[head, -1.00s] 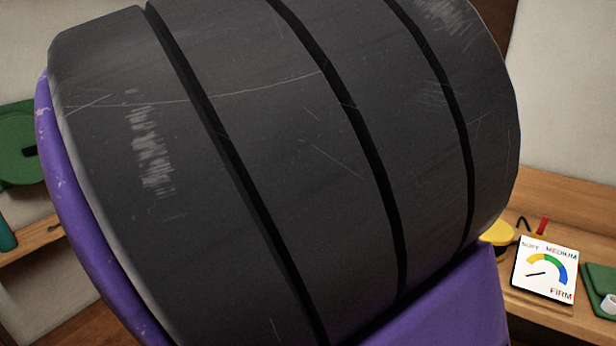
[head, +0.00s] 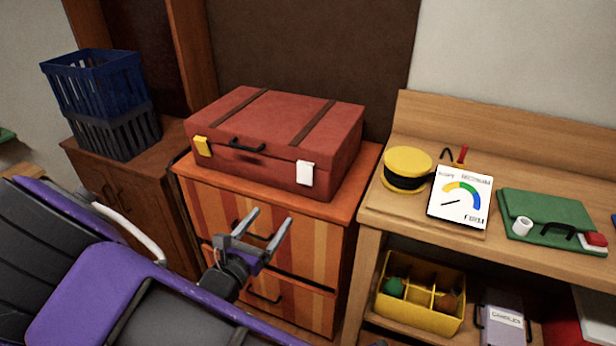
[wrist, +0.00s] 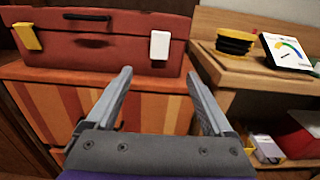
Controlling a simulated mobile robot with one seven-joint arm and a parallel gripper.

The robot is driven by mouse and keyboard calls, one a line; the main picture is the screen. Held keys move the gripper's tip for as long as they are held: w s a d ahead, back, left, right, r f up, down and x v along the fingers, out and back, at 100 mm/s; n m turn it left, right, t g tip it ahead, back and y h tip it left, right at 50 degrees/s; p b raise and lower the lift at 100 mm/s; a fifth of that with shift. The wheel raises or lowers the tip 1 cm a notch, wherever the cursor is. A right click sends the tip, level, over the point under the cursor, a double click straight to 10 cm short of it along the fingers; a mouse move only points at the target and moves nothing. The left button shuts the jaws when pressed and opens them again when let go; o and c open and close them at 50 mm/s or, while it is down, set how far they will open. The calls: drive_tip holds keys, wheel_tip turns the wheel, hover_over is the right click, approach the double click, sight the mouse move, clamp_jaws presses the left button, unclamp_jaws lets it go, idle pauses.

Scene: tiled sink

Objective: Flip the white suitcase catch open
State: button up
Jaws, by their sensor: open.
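A red suitcase (head: 275,140) lies shut on top of a striped orange cabinet. The white catch (head: 305,173) is on its front face near the right end, and a yellow catch (head: 202,146) is near the left end. In the wrist view the white catch (wrist: 160,45) shows upper middle, beyond and above the gap between my fingers. My gripper (head: 269,228) is open and empty, in front of the cabinet, below the white catch and apart from it. It also shows in the wrist view (wrist: 160,90). The suitcase handle (head: 247,145) lies between the catches.
A wooden bench (head: 387,212) on the right holds a yellow round case (head: 408,160), a gauge card (head: 460,197) and a green folded item (head: 548,215). Blue and black crates (head: 95,85) stand at left. The space before the suitcase front looks clear.

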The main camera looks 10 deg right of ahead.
sight(304, 174)
drive_tip(key=b+x, duration=0.1)
drive_tip(key=x, duration=1.6)
drive_tip(key=shift+w+b, duration=0.1)
drive_tip(key=shift+b, duration=0.2)
drive_tip(key=shift+c, duration=0.2)
drive_tip(key=c, duration=1.3)
drive_tip(key=shift+f+t+b, duration=0.3)
drive_tip(key=shift+f+b, duration=0.1)
drive_tip(key=shift+b, duration=0.2)
drive_tip(key=shift+t+h+b, duration=0.3)
drive_tip(key=shift+t+h, duration=0.5)
drive_tip(key=o, duration=1.3)
drive_tip(key=shift+o, duration=0.2)
